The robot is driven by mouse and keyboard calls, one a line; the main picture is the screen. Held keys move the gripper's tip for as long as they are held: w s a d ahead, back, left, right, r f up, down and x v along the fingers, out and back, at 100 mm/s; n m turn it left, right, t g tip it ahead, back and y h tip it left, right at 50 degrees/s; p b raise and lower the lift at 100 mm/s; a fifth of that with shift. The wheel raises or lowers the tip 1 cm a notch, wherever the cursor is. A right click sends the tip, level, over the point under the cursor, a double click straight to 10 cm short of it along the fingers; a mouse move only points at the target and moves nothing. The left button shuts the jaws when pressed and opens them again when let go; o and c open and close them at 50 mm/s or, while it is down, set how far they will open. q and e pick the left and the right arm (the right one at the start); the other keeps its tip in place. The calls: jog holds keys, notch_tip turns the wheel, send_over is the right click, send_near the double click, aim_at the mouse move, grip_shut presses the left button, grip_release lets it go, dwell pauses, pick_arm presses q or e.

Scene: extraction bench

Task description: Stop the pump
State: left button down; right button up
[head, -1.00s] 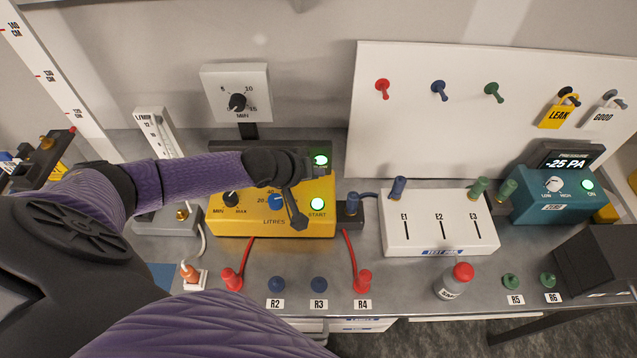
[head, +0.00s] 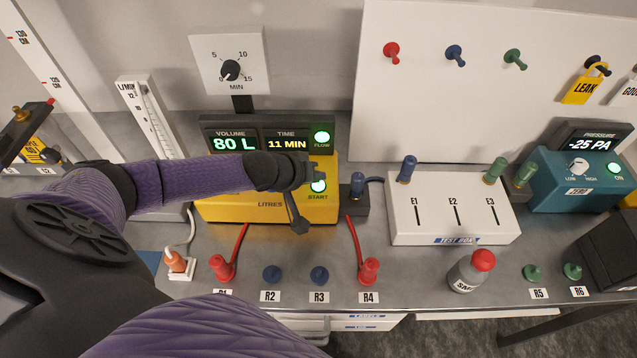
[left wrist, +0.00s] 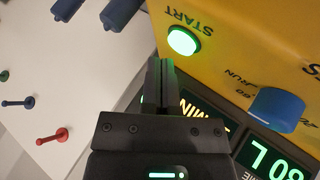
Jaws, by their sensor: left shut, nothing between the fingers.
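The yellow pump (head: 270,212) stands on the bench with its green START button (head: 318,186) lit. In the left wrist view the lit START button (left wrist: 183,41) is just beyond my fingertips, with a blue knob (left wrist: 277,108) to the right. My left gripper (head: 314,174) is shut and empty, close beside the button; touching cannot be told. It also shows in the left wrist view (left wrist: 161,68). The display panel (head: 262,130) behind the pump reads 80 L and 11 MIN, and its green FLOW lamp (head: 321,137) is lit. My arm hides part of the pump's top. My right gripper is not in view.
A white test box (head: 453,222) stands right of the pump. A teal pressure unit (head: 575,185) reads -25 PA. Red hoses run to red plugs R1 (head: 221,268) and R4 (head: 369,270) in front. A grey bottle (head: 466,273) with a red cap stands at the front.

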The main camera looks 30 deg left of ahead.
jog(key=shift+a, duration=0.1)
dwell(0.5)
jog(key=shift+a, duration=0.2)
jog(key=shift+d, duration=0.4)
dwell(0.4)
pick_arm(q)
jog(key=shift+f, duration=0.35)
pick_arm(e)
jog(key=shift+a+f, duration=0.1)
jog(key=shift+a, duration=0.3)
